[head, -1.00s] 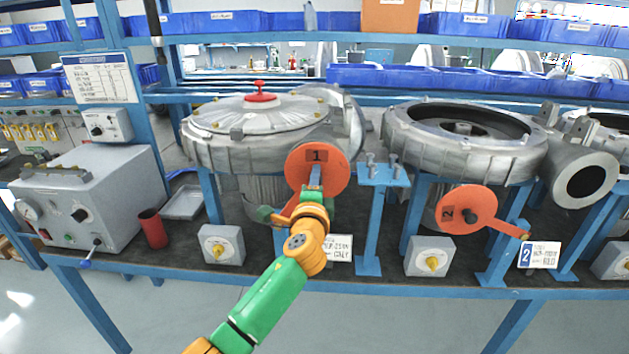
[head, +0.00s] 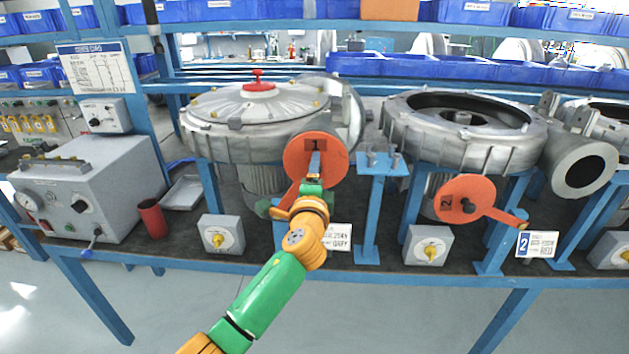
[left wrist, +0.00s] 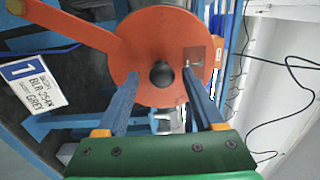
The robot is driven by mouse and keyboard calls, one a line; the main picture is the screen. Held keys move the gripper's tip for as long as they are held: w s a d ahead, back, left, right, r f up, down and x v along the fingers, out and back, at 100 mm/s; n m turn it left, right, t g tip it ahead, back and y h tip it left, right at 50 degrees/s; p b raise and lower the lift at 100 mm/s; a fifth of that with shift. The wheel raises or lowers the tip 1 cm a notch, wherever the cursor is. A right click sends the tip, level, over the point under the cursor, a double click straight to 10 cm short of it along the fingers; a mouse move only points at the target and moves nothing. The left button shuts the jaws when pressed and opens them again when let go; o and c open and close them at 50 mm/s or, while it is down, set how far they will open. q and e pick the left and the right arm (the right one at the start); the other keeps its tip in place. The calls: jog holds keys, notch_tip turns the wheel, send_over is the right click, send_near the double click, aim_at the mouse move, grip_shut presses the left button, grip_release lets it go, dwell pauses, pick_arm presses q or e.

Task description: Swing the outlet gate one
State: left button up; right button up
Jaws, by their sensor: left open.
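The gate one disc (head: 328,170) is orange, with a dark "1" label, on the front of the left blower (head: 205,140). Its orange lever slopes down to the left, partly behind my left wrist. In the left wrist view the disc (left wrist: 150,40) fills the upper middle, with its lever (left wrist: 68,24) reaching to the upper left and a dark round hub knob (left wrist: 162,74) at its centre. My left gripper (head: 314,160) is in front of the disc. In the wrist view its open blue fingers (left wrist: 162,80) stand either side of the hub; contact cannot be told.
A second orange disc (head: 453,188), marked 2, is on the right blower (head: 440,140). A blue stand (head: 383,185) rises between the blowers. Grey boxes with yellow knobs (head: 222,236) (head: 428,246) sit along the bench front. A red cup (head: 151,218) stands at left.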

pick_arm(q)
jog(key=s, duration=0.6)
jog(key=s+a+f+n+g, duration=0.2)
jog(key=f+g, duration=0.1)
jog(key=f, duration=0.9)
jog(key=s+a+f+n+g, duration=0.1)
jog(key=a+f+n+g, duration=0.15)
jog(key=f, duration=0.95)
jog(key=s+a+f+n+g, duration=0.1)
jog(key=s+a+f+g, duration=0.1)
jog(key=s+f, duration=0.45)
jog(key=s+a+f+n+g, duration=0.1)
jog(key=s+f+n+g, duration=0.15)
jog(key=f, duration=0.65)
jog(key=s+a+f+n+g, duration=0.2)
jog(key=s+f, duration=0.3)
jog(key=s, duration=0.7)
jog(key=s+a+f+n+g, duration=0.2)
jog(key=s+a+f+n, duration=0.1)
jog(key=s, duration=0.9)
jog(key=s+a+f+n+g, duration=0.3)
jog(key=s+f, duration=0.5)
jog(key=s, duration=0.4)
jog(key=shift+s+a+y, duration=0.2)
jog(key=shift+a+y, duration=0.1)
jog(key=shift+a, duration=0.2)
